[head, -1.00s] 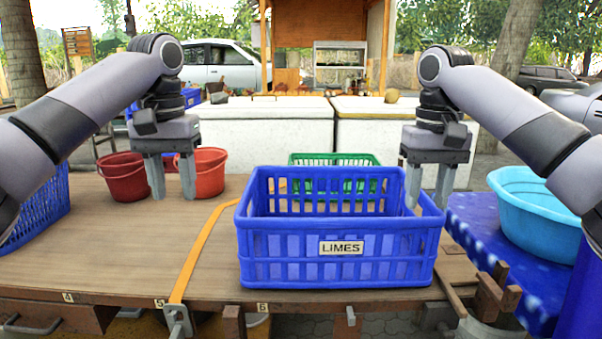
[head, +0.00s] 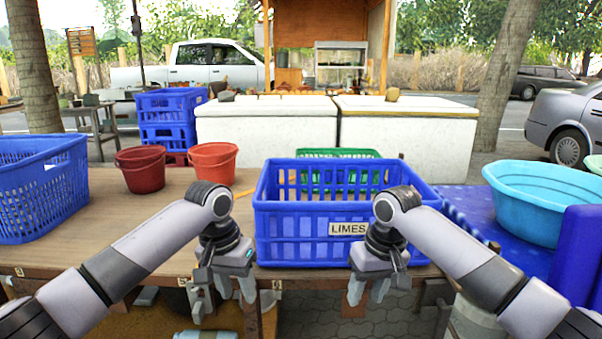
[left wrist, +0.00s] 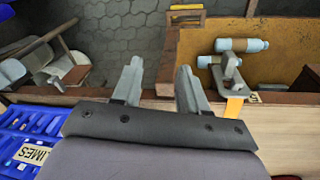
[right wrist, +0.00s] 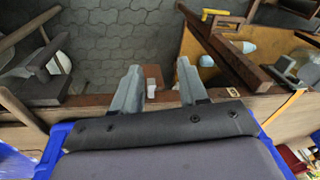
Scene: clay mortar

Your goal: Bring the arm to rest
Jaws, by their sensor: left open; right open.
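My left gripper (head: 223,291) hangs at the front edge of the table, left of the blue LIMES crate. Its fingers are apart and empty, also in the left wrist view (left wrist: 156,88). My right gripper (head: 368,287) hangs in front of the crate's right part, fingers apart and empty, also in the right wrist view (right wrist: 156,90). Both arms are bent, with the grippers pointing down. The blue crate (head: 300,250) stands on the table, its LIMES label partly covered by my right arm.
A red bucket (head: 141,172), an orange-red bucket (head: 212,163) and a blue basket (head: 40,195) stand on the left of the wooden table (head: 105,225). A green crate (head: 338,153) is behind the blue crate. A light-blue tub (head: 545,205) is at the right.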

